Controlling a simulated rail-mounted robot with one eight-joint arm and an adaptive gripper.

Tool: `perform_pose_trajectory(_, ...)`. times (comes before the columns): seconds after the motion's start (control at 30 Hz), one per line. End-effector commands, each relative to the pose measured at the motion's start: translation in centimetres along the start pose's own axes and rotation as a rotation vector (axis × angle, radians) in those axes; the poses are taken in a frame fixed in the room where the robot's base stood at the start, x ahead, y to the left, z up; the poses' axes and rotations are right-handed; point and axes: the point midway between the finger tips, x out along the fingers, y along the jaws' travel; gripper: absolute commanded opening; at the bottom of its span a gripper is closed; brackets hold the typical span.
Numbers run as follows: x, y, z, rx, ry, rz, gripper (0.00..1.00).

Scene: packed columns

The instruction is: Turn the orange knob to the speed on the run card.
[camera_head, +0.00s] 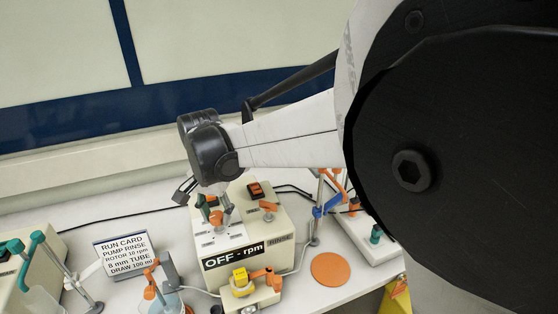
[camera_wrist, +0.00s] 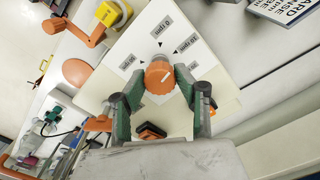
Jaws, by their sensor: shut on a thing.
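The orange knob (camera_wrist: 157,76) sits on the white dial plate (camera_wrist: 137,35) of the pump box, with rpm labels around it. A white line on the knob slants toward the right-hand labels; the exact mark is unclear. My gripper (camera_wrist: 157,84) is shut on the knob, one green-padded finger on each side. In the head view my gripper (camera_head: 217,212) points down on top of the pump box (camera_head: 215,270), largely covering the knob. The box display (camera_head: 233,255) reads "OFF - rpm", beside a "RINSE" label. The run card (camera_head: 125,258) reads "PUMP RINSE, ROTOR 10 rpm, 8 mm TUBE, DRAW 100 ml".
An orange-and-black switch (camera_head: 255,190) is behind the knob. A yellow-and-orange pump head (camera_head: 241,282) is on the box front. A round orange mat (camera_head: 330,269) lies to the right. A beaker (camera_head: 166,303) and stands crowd the left.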

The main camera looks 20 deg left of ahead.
Motion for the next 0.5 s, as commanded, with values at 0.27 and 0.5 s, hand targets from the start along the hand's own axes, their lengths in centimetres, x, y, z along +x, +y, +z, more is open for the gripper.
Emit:
perform_pose_trajectory(0.27,0.08,-0.01,-0.03,0.197,0.001,-0.001,0.03)
perform_pose_trajectory(0.5,0.00,-0.01,-0.03,0.297,0.001,-0.001,0.03)
